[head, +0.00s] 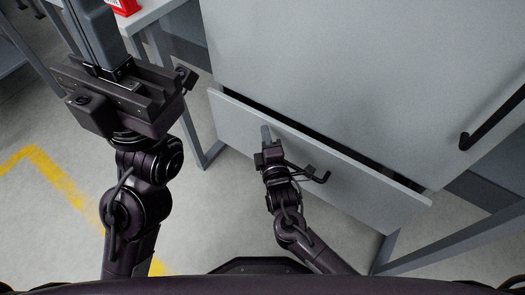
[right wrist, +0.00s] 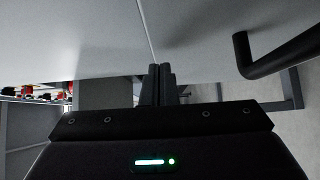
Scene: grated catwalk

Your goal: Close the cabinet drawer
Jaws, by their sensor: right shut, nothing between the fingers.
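The grey cabinet (head: 330,60) fills the upper right of the head view. Its lower drawer (head: 365,190) stands slightly open, with a dark gap along its top edge. The drawer's dark handle (head: 318,178) is partly hidden by my right gripper. That handle also shows in the right wrist view (right wrist: 275,58). My right gripper (head: 266,133) is shut and empty, its fingertips at or very near the drawer front, left of the handle; contact cannot be made out. My left gripper (head: 95,30) is raised at the upper left, away from the drawer, its fingers together and empty.
Another dark handle (head: 492,118) sits higher on the cabinet at the right. A light table (head: 150,12) with a red item (head: 124,6) stands left of the cabinet. Metal legs stand below the drawer. The floor with its yellow line (head: 50,170) is clear.

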